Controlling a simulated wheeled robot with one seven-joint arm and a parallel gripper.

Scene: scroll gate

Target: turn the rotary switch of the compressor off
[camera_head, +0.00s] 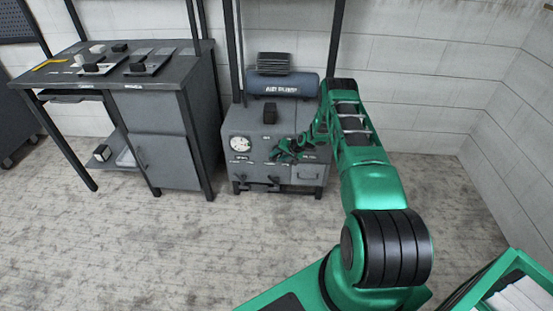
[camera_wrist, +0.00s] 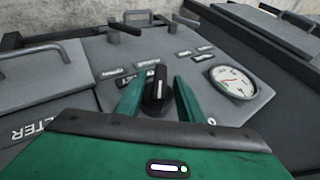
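The compressor (camera_head: 240,122) is a grey cabinet with a blue-grey tank on top, standing against the back wall. Its rotary switch (camera_wrist: 157,88) is a black knob with a white mark line, in the middle of the wrist view. My gripper (camera_wrist: 160,86) has its two green fingers apart, one on each side of the knob; whether they touch it is hard to tell. In the head view my gripper (camera_head: 284,152) is at the front panel and hides the switch.
A round gauge (camera_wrist: 233,81) is right of the knob in the wrist view, with small label plates nearby. Levers (camera_head: 258,181) stick out low on the cabinet. A workbench (camera_head: 75,78) with parts stands to the left. The floor (camera_head: 180,240) in front is clear.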

